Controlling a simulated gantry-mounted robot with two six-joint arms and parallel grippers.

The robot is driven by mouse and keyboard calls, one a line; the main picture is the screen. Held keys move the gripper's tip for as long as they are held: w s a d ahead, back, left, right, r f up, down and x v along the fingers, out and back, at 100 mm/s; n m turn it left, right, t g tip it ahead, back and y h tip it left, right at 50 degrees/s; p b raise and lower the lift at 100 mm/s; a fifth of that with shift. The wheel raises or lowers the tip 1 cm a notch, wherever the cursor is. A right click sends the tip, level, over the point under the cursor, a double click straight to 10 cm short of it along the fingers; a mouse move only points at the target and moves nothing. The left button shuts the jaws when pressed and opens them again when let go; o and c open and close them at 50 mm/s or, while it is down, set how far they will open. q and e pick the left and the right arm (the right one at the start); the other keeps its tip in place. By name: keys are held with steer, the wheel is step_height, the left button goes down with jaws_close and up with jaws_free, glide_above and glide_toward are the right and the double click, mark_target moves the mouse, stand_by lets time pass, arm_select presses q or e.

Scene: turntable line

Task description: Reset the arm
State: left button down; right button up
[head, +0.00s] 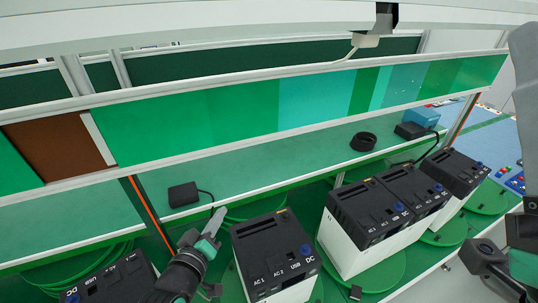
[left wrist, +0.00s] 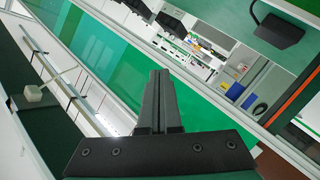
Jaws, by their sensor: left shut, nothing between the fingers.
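My left gripper (head: 217,218) is at the lower middle of the head view, in front of the shelf and just left of a black-topped power station. Its fingers are together with nothing between them. In the left wrist view the same fingers (left wrist: 160,75) stand side by side, pointing up the picture, apart from any object.
Black-and-white power stations (head: 274,252) stand on green round turntables (head: 388,268) along the front. A black adapter (head: 183,194) with a cable, a coiled black cable (head: 363,141) and a blue box (head: 421,116) lie on the green shelf (head: 270,160). The shelf's middle is clear.

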arm_select(q)
step_height(320, 180, up, 16)
steer(key=s+a+m+t, duration=0.2)
steer(key=t, duration=0.2)
steer(key=s+a+r+m+t, duration=0.1)
steer(key=s+r+t, duration=0.3)
steer(key=s+r, duration=0.4)
steer(key=s+a+r+m+t+y, duration=0.1)
steer(key=s+a+r+m+t, duration=0.1)
steer(key=s+r, duration=0.7)
step_height(320, 180, up, 7)
steer(key=shift+s+a+r+m+t, duration=0.25)
steer(key=shift+m+t, duration=0.45)
steer(key=shift+t, duration=0.3)
steer(key=shift+f, duration=0.1)
